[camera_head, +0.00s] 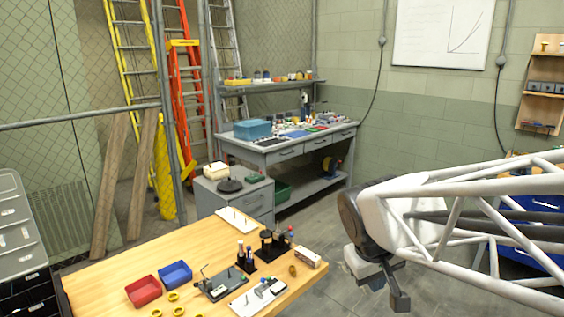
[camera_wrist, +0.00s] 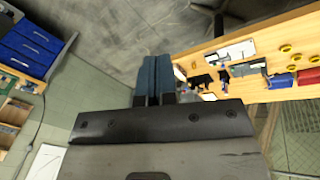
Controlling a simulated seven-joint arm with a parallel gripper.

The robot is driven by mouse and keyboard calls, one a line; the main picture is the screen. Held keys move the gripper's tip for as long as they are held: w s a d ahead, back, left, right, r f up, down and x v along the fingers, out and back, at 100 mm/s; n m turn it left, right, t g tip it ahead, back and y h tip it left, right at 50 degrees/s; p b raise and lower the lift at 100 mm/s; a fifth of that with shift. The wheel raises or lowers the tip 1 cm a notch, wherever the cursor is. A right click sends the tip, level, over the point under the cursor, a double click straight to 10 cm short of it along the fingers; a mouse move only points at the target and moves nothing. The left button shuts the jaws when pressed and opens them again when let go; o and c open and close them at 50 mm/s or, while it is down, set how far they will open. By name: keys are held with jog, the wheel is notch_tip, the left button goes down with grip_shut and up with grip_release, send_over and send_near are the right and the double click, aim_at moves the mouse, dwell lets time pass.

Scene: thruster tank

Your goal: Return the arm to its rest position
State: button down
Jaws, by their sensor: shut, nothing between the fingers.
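My gripper (camera_head: 399,299) hangs at the end of my white lattice arm, on the right side of the head view. It is off the right edge of the wooden table, over the grey floor, and touches nothing. In the wrist view its two blue-grey fingers (camera_wrist: 154,78) lie side by side, shut and empty. The wooden table (camera_head: 110,262) is at the lower left of the head view and at the upper right of the wrist view.
On the table are a red tray (camera_head: 143,291), a blue tray (camera_head: 175,274), yellow rings (camera_head: 172,297) and a black tool holder (camera_head: 246,262). A grey workbench (camera_head: 300,146) and a drawer cabinet (camera_head: 236,198) stand behind. Blue drawers (camera_wrist: 32,45) show beside my arm. Floor between is clear.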

jog(key=s+d+m+y, duration=0.1)
jog(key=s+m+y, duration=0.1)
jog(key=s, duration=0.9)
jog(key=shift+s+f+m, duration=0.2)
jog(key=shift+s+m, duration=0.1)
jog(key=shift+m, duration=0.4)
